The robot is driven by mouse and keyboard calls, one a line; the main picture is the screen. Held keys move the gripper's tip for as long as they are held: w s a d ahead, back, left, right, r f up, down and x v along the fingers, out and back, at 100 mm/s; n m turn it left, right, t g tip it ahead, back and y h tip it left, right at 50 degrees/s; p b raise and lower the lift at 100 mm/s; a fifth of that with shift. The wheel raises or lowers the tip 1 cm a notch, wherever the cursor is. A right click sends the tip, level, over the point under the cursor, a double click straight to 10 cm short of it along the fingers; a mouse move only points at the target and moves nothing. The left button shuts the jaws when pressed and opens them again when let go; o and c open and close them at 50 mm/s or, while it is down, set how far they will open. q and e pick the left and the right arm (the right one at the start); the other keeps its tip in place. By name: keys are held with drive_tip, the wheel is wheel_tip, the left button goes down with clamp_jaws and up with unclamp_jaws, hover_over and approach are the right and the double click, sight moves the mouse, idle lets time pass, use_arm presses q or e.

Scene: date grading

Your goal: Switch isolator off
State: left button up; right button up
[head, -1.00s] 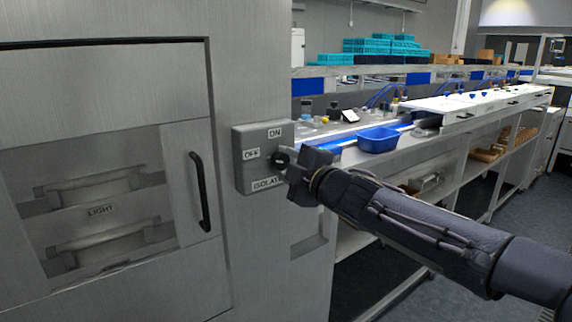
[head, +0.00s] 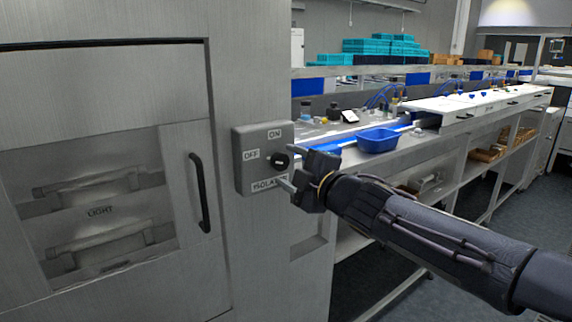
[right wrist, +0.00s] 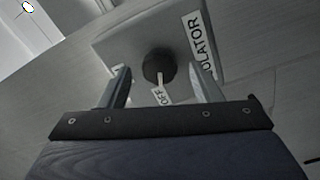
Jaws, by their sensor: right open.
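The grey isolator box (head: 243,178) is on the steel cabinet front, with ON, OFF and ISOLATOR labels. Its round black knob (head: 280,162) sits between the labels, and also shows in the right wrist view (right wrist: 158,66). My right gripper (head: 288,167) is open and empty in front of the knob. In the wrist view its fingers stand apart, one either side of the knob, with clear gaps. The ON label is not visible there. My left gripper is not in view.
A cabinet door with a black handle (head: 200,192) is left of the box. To the right, a bench carries a blue tray (head: 378,139), with teal crates (head: 385,46) on a shelf behind. Open floor (head: 425,292) lies at the lower right.

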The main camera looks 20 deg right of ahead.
drive_tip(key=p+v, duration=0.1)
drive_tip(key=v, duration=0.4)
drive_tip(key=shift+s+d, duration=0.15)
drive_tip(key=shift+s, duration=0.2)
drive_tip(key=s+d+f+m+g+h, duration=0.55)
drive_tip(key=s+d+f+m, duration=0.25)
drive_tip(key=s+f+m, duration=0.45)
drive_tip(key=s+a+f+m+g+y, duration=0.1)
drive_tip(key=s+a+f+m+g, duration=0.1)
drive_tip(key=s+f, duration=0.4)
drive_tip(key=s+a+f+m+g+y, duration=0.2)
drive_tip(key=s+a+f+m+g, duration=0.1)
drive_tip(key=s+a+f+m, duration=0.2)
drive_tip(key=s+f, duration=0.2)
drive_tip(key=s, duration=0.2)
drive_tip(key=shift+s+a+g, duration=0.15)
drive_tip(key=shift+s+g, duration=0.15)
drive_tip(key=shift+g, duration=0.05)
